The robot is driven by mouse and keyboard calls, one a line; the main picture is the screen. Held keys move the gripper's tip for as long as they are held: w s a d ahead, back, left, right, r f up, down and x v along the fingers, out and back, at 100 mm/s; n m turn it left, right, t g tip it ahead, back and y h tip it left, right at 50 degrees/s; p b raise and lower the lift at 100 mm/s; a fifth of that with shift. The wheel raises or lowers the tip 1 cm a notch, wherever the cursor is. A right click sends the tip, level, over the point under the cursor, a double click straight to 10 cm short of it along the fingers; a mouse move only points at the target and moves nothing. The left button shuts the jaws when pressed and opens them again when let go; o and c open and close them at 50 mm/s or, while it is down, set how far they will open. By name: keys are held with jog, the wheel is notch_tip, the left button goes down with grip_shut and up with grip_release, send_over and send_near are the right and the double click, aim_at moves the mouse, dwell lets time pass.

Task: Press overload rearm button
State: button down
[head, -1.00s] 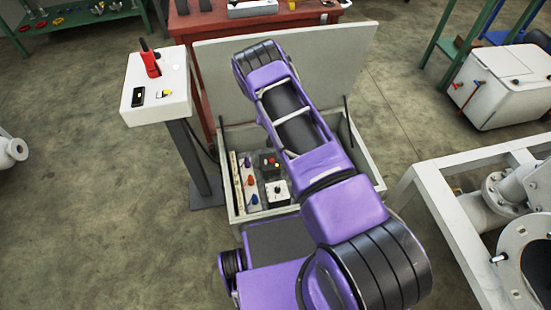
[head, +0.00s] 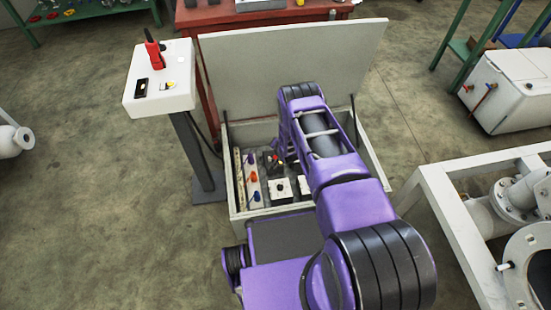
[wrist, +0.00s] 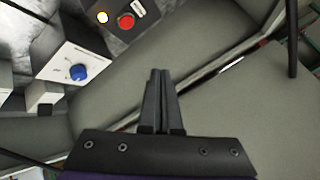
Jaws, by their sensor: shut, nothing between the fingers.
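The open grey box (head: 238,207) stands in front of me with its lid (head: 295,62) up. Inside, a dark control box (head: 272,157) carries small buttons; in the wrist view it shows a red button (wrist: 126,20) and a pale, yellow-rimmed button (wrist: 102,17) beside a small label (wrist: 138,9). I cannot read which is the overload rearm button. My gripper (wrist: 159,74) is shut and empty, apart from the buttons, which lie up and left of its tips in the wrist view. In the head view my arm hides the gripper.
A white unit with a blue knob (wrist: 78,71) lies left of my gripper. A white pedestal (head: 160,95) with a red handle (head: 153,52) stands left of the box. A light metal frame (head: 445,215) is at right. Open floor lies left.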

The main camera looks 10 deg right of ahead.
jog(key=b, duration=0.3)
send_over(275, 157)
jog(key=s, duration=0.1)
notch_tip(275, 157, down, 5)
jog(key=shift+s+f, duration=0.1)
jog(key=shift+f, duration=1.05)
jog(key=shift+f, duration=0.15)
dwell(0.7)
jog(key=shift+f, duration=0.3)
jog(key=shift+f, duration=0.45)
dwell(0.7)
jog(key=shift+r+p, duration=0.15)
jog(key=shift+p, duration=0.2)
jog(key=shift+r+p, duration=0.4)
jog(key=shift+r, duration=0.3)
jog(key=shift+r, duration=0.1)
